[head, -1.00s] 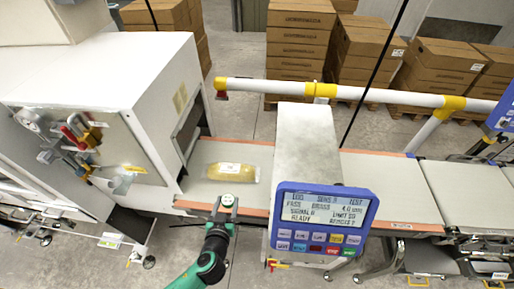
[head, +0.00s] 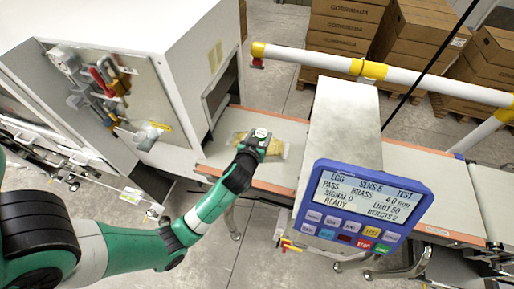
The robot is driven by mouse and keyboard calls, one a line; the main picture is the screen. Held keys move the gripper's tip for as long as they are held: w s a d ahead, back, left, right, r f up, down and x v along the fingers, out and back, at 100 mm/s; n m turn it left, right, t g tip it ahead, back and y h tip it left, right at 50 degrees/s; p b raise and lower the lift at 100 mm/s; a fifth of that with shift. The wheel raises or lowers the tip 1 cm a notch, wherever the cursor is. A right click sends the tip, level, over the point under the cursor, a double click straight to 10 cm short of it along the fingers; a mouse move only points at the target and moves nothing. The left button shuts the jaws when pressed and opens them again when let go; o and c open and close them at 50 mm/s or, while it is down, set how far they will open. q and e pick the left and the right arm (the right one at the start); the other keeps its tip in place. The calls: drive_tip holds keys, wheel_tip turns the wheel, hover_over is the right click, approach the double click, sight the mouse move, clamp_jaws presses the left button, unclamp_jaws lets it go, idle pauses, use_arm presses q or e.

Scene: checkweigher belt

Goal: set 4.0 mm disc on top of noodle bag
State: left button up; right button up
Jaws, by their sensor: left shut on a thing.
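The noodle bag (head: 277,148) is a clear bag with yellowish contents, lying flat on the belt just outside the white cabinet's opening. My left gripper (head: 256,141) is over the bag and hides its middle. It is shut on a small round piece with a pale top, the 4.0 mm disc (head: 261,133). I cannot tell whether the disc touches the bag or is held just above it. My right gripper is not in view.
The blue control panel (head: 366,205) stands at the belt's front, right of the bag; its screen reads brass 4.0 mm. A grey metal housing (head: 345,125) spans the belt behind it. The white cabinet (head: 150,45) is at left. A white and yellow rail (head: 420,83) runs behind.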

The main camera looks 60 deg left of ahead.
sight(257, 134)
use_arm(q)
drive_tip(key=a+f, duration=0.1)
drive_tip(key=f, duration=0.1)
drive_tip(key=w+a+f, duration=0.1)
drive_tip(key=a, duration=0.1)
drive_tip(key=a+f, duration=0.2)
drive_tip(key=shift+w+a+f+b, duration=0.1)
drive_tip(key=shift+w+f+b, duration=0.2)
drive_tip(key=shift+b, duration=0.1)
drive_tip(key=f, duration=0.1)
drive_tip(key=f+b, duration=0.1)
drive_tip(key=f, duration=0.1)
drive_tip(key=shift+a+f, duration=0.1)
drive_tip(key=shift+a, duration=0.15)
drive_tip(key=shift+f, duration=0.3)
drive_tip(key=shift+r, duration=0.1)
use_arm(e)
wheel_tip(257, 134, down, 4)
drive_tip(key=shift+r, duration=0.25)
use_arm(q)
drive_tip(key=shift+f+b, duration=0.25)
drive_tip(key=shift+b, duration=0.15)
drive_tip(key=o, duration=1.4)
drive_tip(key=shift+r, duration=0.1)
drive_tip(key=shift+c, duration=0.2)
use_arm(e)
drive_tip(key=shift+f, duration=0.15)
